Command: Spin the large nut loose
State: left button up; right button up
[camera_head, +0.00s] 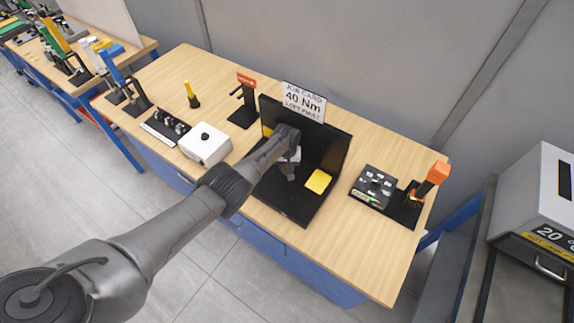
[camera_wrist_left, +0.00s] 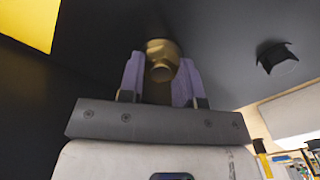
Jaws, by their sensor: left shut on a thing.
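My left gripper (camera_head: 287,168) is at the black upright fixture (camera_head: 325,140) in the middle of the bench, and my arm hides part of it. In the left wrist view my left gripper (camera_wrist_left: 160,78) has its two pale purple fingers on either side of a brass-coloured nut (camera_wrist_left: 162,60) with a round end, and is shut on it. The nut stands against the dark panel. Its threads, and how far it is turned, cannot be made out. My right gripper is in neither view.
A dark round stub (camera_wrist_left: 277,58) sticks out beside the nut. A white box (camera_head: 205,144) stands left, a black tray (camera_head: 374,187) right.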

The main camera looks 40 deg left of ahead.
pick_arm(q)
jog(key=shift+s+f, duration=0.1)
jog(key=shift+f, duration=0.1)
jog(key=o, duration=0.7)
jog(key=shift+o, duration=1.1)
jog(key=shift+r, duration=0.15)
notch_tip(320, 180, up, 6)
jog(key=p, duration=0.4)
notch_tip(320, 180, up, 8)
jog(key=p, duration=0.1)
